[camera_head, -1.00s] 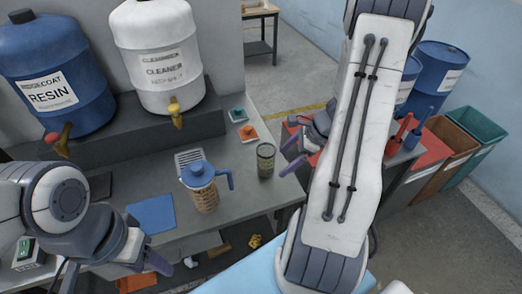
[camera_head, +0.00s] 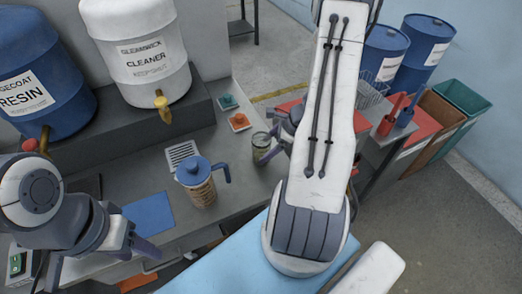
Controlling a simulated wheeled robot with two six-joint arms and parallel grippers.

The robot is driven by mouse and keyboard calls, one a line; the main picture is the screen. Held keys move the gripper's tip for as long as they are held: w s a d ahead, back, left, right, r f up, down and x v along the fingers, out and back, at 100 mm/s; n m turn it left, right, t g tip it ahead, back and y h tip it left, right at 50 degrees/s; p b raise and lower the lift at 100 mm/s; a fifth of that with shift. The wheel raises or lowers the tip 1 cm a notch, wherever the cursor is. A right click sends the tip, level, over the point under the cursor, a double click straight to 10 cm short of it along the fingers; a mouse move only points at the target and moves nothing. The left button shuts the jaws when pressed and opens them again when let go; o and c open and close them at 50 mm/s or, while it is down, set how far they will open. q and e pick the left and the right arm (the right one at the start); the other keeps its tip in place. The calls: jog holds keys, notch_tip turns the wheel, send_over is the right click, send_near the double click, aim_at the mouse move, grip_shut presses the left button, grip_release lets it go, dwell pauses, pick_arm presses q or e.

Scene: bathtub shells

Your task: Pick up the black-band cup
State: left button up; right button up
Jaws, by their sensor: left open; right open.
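A small greenish see-through cup (camera_head: 261,146) with a dark band near its rim stands upright at the right part of the grey counter (camera_head: 235,195). My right gripper (camera_head: 268,146) is open at the cup's right side. One finger reaches past the cup's lower right; the other is mostly hidden, so I cannot tell whether they touch it. My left gripper (camera_head: 98,261) is open and empty at the lower left, over the counter's front edge, far from the cup.
A blue-lidded jug (camera_head: 201,187) stands left of the cup. Orange (camera_head: 239,122) and teal (camera_head: 228,102) pieces lie behind it. A resin drum (camera_head: 35,85) and cleaner drum (camera_head: 140,60) stand on a dark ledge. A blue mat (camera_head: 149,214) lies left. Bins stand far right.

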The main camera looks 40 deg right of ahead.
jog(key=x, duration=0.3)
jog(key=shift+a+f, duration=0.15)
jog(key=shift+f, duration=0.15)
jog(key=c, duration=1.4)
jog(key=shift+r, duration=0.1)
